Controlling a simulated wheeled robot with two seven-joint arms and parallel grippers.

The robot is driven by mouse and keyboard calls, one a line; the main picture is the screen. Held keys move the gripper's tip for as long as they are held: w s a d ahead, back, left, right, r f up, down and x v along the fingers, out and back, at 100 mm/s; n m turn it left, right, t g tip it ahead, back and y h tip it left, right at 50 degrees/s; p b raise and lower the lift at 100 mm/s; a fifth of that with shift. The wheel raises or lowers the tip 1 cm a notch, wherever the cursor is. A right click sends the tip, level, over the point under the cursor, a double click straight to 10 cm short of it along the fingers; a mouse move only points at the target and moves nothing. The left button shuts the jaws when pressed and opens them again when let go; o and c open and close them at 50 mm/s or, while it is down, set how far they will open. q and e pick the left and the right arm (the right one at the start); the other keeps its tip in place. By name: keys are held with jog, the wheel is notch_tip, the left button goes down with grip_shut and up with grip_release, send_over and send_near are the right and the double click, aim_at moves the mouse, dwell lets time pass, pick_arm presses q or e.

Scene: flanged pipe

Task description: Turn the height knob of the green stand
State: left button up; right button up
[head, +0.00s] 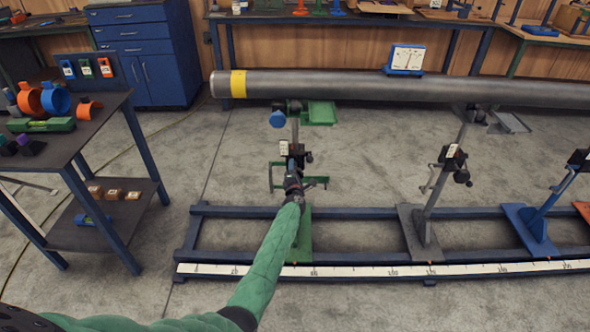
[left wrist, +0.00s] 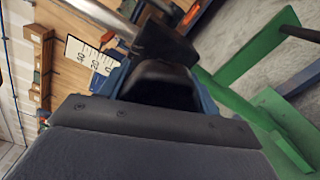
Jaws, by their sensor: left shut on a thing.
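The green stand (head: 303,235) stands on the blue rail frame near its left end, under the left part of the grey pipe. Its green parts also show at the right of the left wrist view (left wrist: 262,60). My left arm, in a green sleeve, reaches to the stand's column. My left gripper (head: 292,172) is at the column's middle, below the pipe, and is shut on a dark part, apparently the height knob (left wrist: 160,82), seen between its blue fingers in the left wrist view. The gripper hides most of the knob in the head view. My right gripper is not in view.
The grey pipe (head: 330,86) with a yellow band runs across above the stands. A blue gauge (head: 406,60) sits on it. A grey stand (head: 422,225) and a blue stand (head: 530,220) are to the right. A dark side table (head: 100,105) stands left. A measuring strip (head: 350,271) runs along the front.

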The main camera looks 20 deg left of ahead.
pick_arm(q)
jog(key=m+p, duration=0.2)
jog(key=m, duration=0.5)
jog(key=shift+d+f+p, duration=0.1)
jog(key=shift+p, duration=0.25)
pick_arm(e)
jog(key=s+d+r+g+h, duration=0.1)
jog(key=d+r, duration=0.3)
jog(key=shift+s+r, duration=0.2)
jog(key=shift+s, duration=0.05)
pick_arm(q)
jog(key=shift+m, duration=0.4)
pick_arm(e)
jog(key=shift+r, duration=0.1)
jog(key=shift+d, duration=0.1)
pick_arm(q)
jog(key=o, duration=1)
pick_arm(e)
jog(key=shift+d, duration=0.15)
